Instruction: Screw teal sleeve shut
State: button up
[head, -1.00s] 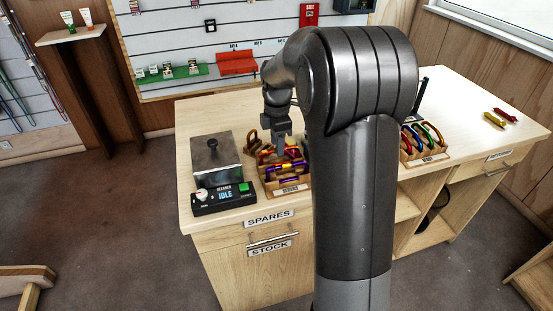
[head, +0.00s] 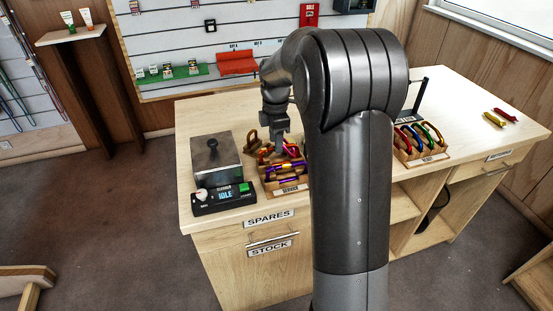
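My gripper (head: 279,143) points down over the back part of the wooden service rack (head: 291,189). It is small and dark here, and the gap between its fingers cannot be made out. Several carabiners sit in the rack, among them a purple one (head: 292,180) and a red-pink one (head: 291,150) close to the right of my gripper. I cannot make out a teal sleeve on any of them. Whether my gripper touches a carabiner cannot be told.
A grey box with a black knob (head: 215,162) and a control unit reading IDLE (head: 224,198) stand left of the rack. A second rack of carabiners (head: 421,143) is to the right. Two loose pieces, one yellow (head: 494,120), lie at the far right.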

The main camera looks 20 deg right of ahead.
jog(key=shift+f, duration=1.3)
jog(key=shift+s, duration=1.2)
jog(key=shift+r, duration=0.15)
jog(key=shift+d+r, duration=0.15)
jog(key=shift+r, duration=1.1)
jog(key=shift+w, duration=1.2)
